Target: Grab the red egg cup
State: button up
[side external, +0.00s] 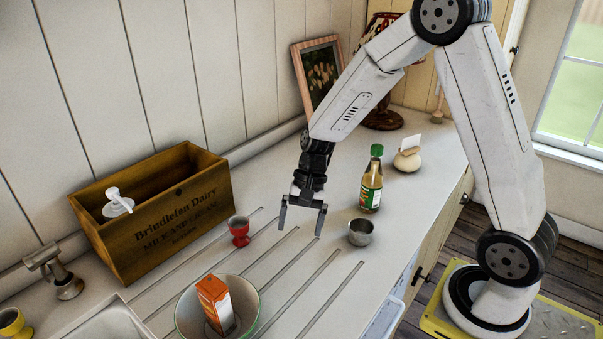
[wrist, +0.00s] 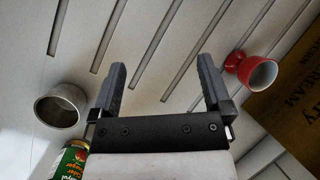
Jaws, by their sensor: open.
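The red egg cup (side external: 239,231) stands upright on the grooved white counter, just in front of the right end of the wooden crate. My gripper (side external: 301,218) is open and empty above the counter, to the right of the egg cup and apart from it. In the wrist view the egg cup (wrist: 254,70) shows its pale inside, to the right of my open fingers (wrist: 160,85). Nothing lies between the fingers but grooved counter.
A wooden crate (side external: 165,225) stands behind the egg cup. A bowl (side external: 248,302) holding an orange carton (side external: 215,305) is in front of it. A small metal cup (side external: 361,233) and a green-capped bottle (side external: 371,185) stand right of my gripper. The grooved counter between gripper and egg cup is clear.

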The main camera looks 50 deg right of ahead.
aim_at(232, 231)
jog(key=w+m+y, duration=0.1)
jog(key=w, duration=0.1)
jog(key=w+m+y, duration=0.2)
jog(key=w+f+m+y, duration=0.1)
jog(key=w+m, duration=0.1)
jog(key=shift+w+f+t, duration=0.1)
jog(key=shift+w+t, duration=0.2)
jog(key=shift+w, duration=0.1)
jog(key=w+m+y, duration=0.1)
jog(key=w+y, duration=0.1)
jog(key=w+d+m+t+y, duration=0.1)
jog(key=w+m, duration=0.1)
jog(key=w, duration=0.1)
jog(key=shift+d+f+t+y, duration=0.1)
jog(key=shift+t+y, duration=0.2)
jog(key=shift+y, duration=0.1)
jog(key=shift+w+d+m+y, duration=0.2)
jog(key=shift+w+m+y, duration=0.2)
jog(key=shift+w+m, duration=0.1)
jog(key=shift+x, duration=3.9)
jog(key=shift+w, duration=0.15)
jog(key=c, duration=1.2)
